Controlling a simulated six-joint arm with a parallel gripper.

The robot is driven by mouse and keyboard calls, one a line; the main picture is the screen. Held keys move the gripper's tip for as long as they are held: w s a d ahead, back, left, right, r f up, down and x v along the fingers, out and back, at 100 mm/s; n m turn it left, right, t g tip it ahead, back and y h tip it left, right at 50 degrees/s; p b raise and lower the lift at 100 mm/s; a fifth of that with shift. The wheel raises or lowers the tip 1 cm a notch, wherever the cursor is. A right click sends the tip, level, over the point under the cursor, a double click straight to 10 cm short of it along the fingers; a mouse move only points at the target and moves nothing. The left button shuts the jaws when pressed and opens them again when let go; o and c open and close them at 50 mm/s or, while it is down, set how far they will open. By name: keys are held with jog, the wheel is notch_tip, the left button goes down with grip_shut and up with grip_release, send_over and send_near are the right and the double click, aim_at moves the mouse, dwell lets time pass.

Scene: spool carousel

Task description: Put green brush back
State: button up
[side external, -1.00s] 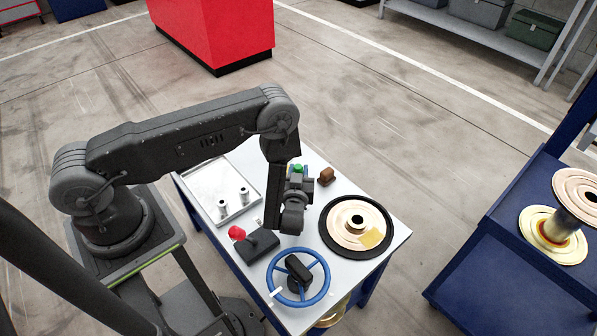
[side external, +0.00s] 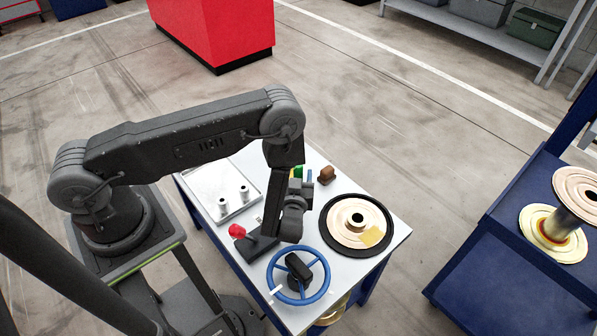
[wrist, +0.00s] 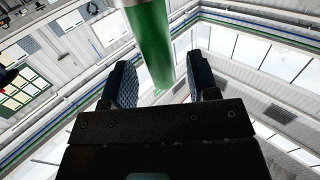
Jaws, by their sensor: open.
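The green brush (wrist: 152,40) shows in the wrist view as a green cylinder. It reaches down from the top edge toward the gap between the two fingers of my gripper (wrist: 160,78). The fingers are open, with visible space on either side of the brush's lower end. In the side view, a small green patch (side external: 298,171) shows just behind my gripper (side external: 303,182), above the table's back part. The arm's wrist hides most of it, and I cannot tell what supports the brush.
A brown block (side external: 327,175) stands right of my gripper. A dark-rimmed spool disc (side external: 329,236) lies on the table's right. A blue handwheel (side external: 325,286) and a red-knobbed lever (side external: 237,231) are in front. A white tray (side external: 211,217) with two small posts is at left.

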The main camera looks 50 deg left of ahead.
jog(key=w+d+r+h, duration=0.1)
jog(key=w+r+h, duration=0.2)
jog(key=r, duration=0.4)
jog(key=w+d+r+h, duration=0.2)
jog(key=w+r, duration=0.1)
jog(key=r, duration=0.5)
jog(key=s+d+r+m+g+h, duration=0.1)
jog(key=d+r+h, duration=0.15)
jog(key=r, duration=0.35)
jog(key=s+d+r+m+g+h, duration=0.1)
jog(key=s+d+r+h, duration=0.1)
jog(key=r+h, duration=0.35)
jog(key=s+r+m+g+h, duration=0.15)
jog(key=s+r+m, duration=0.35)
jog(key=s+r, duration=0.5)
jog(key=s+a+m+g+y, duration=0.1)
jog(key=s+a+g+y, duration=0.1)
jog(key=s, duration=1.3)
jog(key=shift+a+r+m+g, duration=0.15)
jog(key=shift+a+m+g, duration=0.25)
jog(key=shift+a+g, duration=0.5)
